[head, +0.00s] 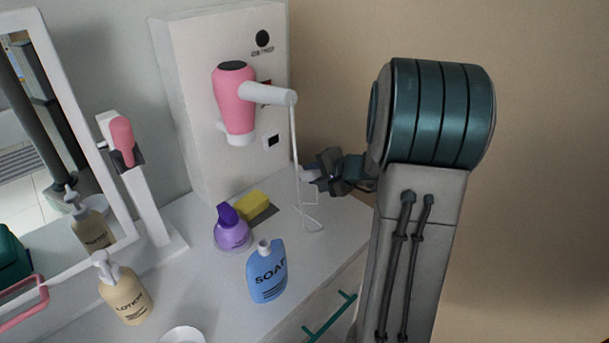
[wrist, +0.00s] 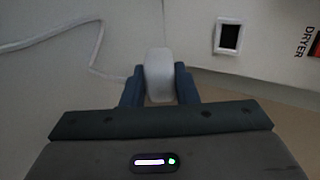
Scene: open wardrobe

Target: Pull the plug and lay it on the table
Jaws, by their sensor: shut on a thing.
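A white plug (wrist: 158,75) is between the two fingers of my gripper (wrist: 160,88) in the wrist view. In the head view my gripper (head: 318,173) is shut on the plug (head: 306,175), to the right of the white wall box and near the table's right side. The socket (head: 272,141) on the box front is apart from the plug; it shows as a dark square in the wrist view (wrist: 229,37). A white cord (head: 294,140) hangs from the pink hair dryer (head: 235,98) to the table (head: 205,262). The plug's height above the table is hard to tell.
A yellow sponge (head: 252,205), a purple bottle (head: 232,232), a blue soap bottle (head: 267,272) and a lotion bottle (head: 124,292) stand on the table. A mirror (head: 75,150) is at left. The table's right corner looks clear apart from cord.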

